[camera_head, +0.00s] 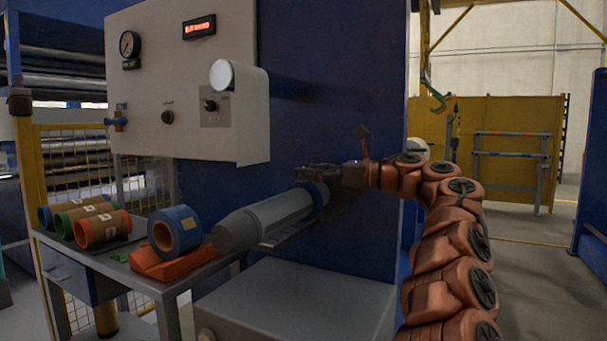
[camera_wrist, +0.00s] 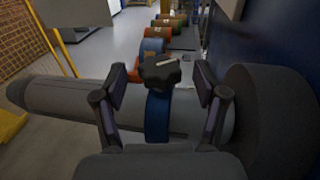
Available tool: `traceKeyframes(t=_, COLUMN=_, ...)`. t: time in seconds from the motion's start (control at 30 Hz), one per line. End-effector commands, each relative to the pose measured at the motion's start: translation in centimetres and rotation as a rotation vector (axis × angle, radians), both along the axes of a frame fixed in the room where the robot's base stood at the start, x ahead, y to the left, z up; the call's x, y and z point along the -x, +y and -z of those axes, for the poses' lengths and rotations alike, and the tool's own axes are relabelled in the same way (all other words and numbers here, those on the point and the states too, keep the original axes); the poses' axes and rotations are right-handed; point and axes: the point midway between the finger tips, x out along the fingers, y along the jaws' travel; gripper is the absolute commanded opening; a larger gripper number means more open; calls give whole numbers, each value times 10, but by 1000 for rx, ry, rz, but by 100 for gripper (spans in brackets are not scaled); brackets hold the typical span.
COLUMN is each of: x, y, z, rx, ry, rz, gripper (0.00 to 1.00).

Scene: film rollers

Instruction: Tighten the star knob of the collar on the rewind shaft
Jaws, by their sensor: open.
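The rewind shaft (camera_head: 270,216) is a grey cylinder sticking out to the left from the blue machine wall. It runs across the wrist view (camera_wrist: 70,98). A blue collar (camera_wrist: 157,116) sits around the shaft near its wall end; it also shows in the head view (camera_head: 319,198). A black star knob (camera_wrist: 159,71) stands on top of the collar. My gripper (camera_wrist: 160,100) is open, with one finger on each side of the collar and knob. I cannot tell whether either finger touches them. In the head view my gripper (camera_head: 318,172) is above the shaft.
A dark round flange (camera_wrist: 270,115) is close to the right finger. A control box (camera_head: 185,80) hangs above the shaft. A grey cabinet (camera_head: 290,300) stands below.

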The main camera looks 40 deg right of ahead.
Motion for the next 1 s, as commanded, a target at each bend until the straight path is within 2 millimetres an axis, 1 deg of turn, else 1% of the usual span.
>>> traceKeyframes(t=0.1, x=-13, y=6, z=0, rx=0, ry=-1, rz=2, gripper=72)
traceKeyframes(t=0.2, x=-18, y=9, z=1, rx=-2, ry=0, rz=1, gripper=72)
traceKeyframes(t=0.47, x=-20, y=9, z=0, rx=-2, ry=0, rz=1, gripper=71)
traceKeyframes(t=1.0, x=-19, y=9, z=0, rx=-1, ry=0, rz=1, gripper=15)
